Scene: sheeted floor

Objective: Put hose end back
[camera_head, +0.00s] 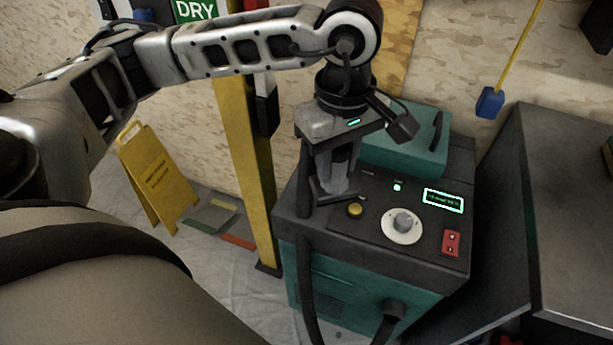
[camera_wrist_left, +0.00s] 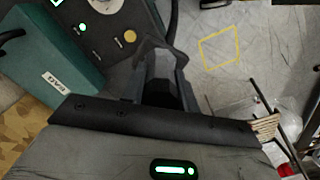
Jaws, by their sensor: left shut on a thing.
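My left gripper (camera_head: 332,190) points down over the left part of the top of a green and dark grey machine (camera_head: 330,285). It is shut on the dark hose end, which its fingers largely hide. In the left wrist view the gripper (camera_wrist_left: 165,90) shows its fingers close together around something dark. A black hose (camera_head: 306,265) hangs down along the machine's left front corner, beside the gripper. A thick black elbow fitting (camera_head: 393,312) sits low on the machine's front. I cannot tell whether the hose end touches the machine. My right gripper is out of view.
The machine's top has a yellow button (camera_head: 355,210), a dial (camera_head: 402,224), a lit display (camera_head: 443,201) and a red switch (camera_head: 451,243). A yellow post (camera_head: 245,165) stands left of it, with a yellow floor sign (camera_head: 158,180) beyond. A dark cabinet (camera_head: 570,190) stands at right.

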